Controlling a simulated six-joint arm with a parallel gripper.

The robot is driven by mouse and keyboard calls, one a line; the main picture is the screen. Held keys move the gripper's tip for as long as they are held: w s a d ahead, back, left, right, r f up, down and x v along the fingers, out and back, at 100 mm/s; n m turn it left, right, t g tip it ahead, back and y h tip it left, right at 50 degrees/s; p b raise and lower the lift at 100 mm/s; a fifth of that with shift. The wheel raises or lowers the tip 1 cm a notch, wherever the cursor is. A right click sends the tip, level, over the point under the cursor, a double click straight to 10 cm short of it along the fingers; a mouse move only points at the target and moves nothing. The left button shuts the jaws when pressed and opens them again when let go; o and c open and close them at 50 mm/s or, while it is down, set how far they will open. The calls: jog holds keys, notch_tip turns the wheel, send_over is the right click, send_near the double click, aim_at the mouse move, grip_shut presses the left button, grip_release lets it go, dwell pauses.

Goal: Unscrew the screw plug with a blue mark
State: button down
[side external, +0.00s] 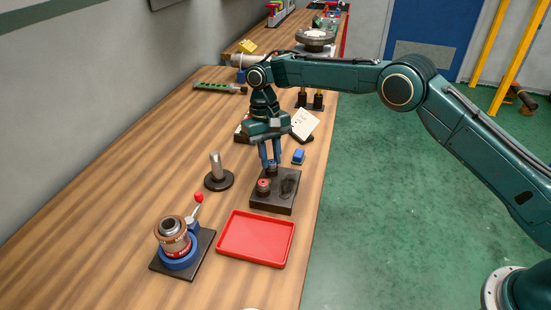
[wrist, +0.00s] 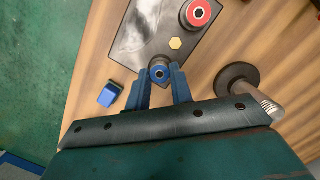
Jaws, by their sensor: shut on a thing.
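The screw plug with a blue mark (wrist: 159,72) shows a blue ring around a dark socket at the edge of a dark block (side external: 288,201). My gripper (side external: 271,168) points down over the far part of that block. In the wrist view its two blue fingers (wrist: 161,77) are shut on the plug, one on each side. The plug looks upright and at the block; whether its thread is still engaged cannot be told. A second plug with a red mark (wrist: 199,12) stands on the same block, and it also shows in the side view (side external: 263,186).
A red tray (side external: 256,238) lies in front of the block. A vise (side external: 178,248) with a red-knobbed lever stands at the front left. A metal post on a round black base (side external: 218,180) stands left of the block. A small blue box (side external: 298,156) lies behind it, near the table edge.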

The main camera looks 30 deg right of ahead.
jog(key=shift+n+h, duration=0.3)
jog(key=shift+n, duration=1.2)
jog(key=shift+a+n, duration=0.1)
jog(key=shift+n, duration=0.3)
jog(key=shift+n, duration=0.8)
jog(key=shift+n+h, duration=0.4)
jog(key=shift+n, duration=0.7)
jog(key=c, duration=1.3)
grip_release()
jog(key=shift+m, duration=0.3)
